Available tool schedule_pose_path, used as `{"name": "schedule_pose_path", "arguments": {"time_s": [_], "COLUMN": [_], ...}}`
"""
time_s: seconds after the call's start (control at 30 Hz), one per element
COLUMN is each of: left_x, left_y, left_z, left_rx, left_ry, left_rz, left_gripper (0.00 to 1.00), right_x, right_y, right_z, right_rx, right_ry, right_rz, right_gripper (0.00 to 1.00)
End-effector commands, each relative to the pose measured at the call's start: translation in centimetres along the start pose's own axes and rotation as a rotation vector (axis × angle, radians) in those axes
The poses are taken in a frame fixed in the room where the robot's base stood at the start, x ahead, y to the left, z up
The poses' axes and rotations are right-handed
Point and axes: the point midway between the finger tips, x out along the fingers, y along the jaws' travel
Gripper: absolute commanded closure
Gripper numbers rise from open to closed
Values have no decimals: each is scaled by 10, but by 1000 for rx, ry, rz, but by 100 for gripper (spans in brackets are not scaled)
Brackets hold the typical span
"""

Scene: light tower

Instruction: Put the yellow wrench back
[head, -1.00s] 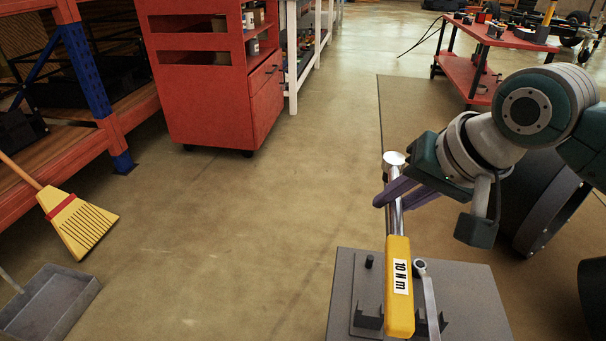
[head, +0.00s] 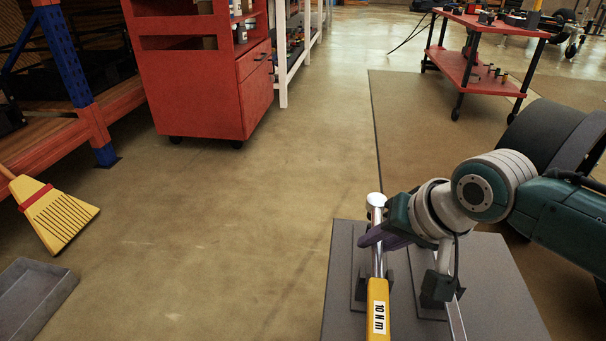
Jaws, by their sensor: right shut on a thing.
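The yellow wrench (head: 378,312) has a yellow handle with a white "10 N m" label, a silver shaft and a round head. It is at the bottom right of centre, its handle cut off by the lower edge. My right gripper (head: 371,238), with purple fingers, is shut on its silver shaft. The wrench is over the left part of a grey stand (head: 500,300) with dark holders. I cannot tell whether it touches a holder. A second, silver wrench (head: 457,322) is just to the right, partly hidden by my gripper. My left gripper is not in view.
A red cabinet (head: 195,90) stands at the back left, beside an orange and blue rack (head: 95,125). A yellow broom (head: 60,218) and a grey dustpan (head: 35,295) are at the left. A red cart (head: 480,75) is at the back right. The middle floor is clear.

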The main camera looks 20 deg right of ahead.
Motion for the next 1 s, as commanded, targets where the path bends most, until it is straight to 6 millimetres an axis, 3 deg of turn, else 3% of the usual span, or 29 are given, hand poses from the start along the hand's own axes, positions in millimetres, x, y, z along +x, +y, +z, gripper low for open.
{"name": "schedule_pose_path", "arguments": {"time_s": [0.1,0.33,0.37,0.6,0.87,1.0], "left_x": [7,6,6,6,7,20], "left_y": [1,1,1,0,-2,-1], "left_z": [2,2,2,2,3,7], "left_rx": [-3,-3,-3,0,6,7], "left_ry": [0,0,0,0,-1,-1], "left_rz": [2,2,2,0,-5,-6], "left_gripper": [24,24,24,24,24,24], "right_x": [12,12,13,12,13,20], "right_y": [4,5,6,6,6,9], "right_z": [4,4,6,5,5,8], "right_rx": [-1,-1,-1,-1,-1,-2], "right_ry": [3,2,-1,0,0,1], "right_rz": [-3,-2,1,0,0,0], "right_gripper": [100,100,77,50,49,49]}}
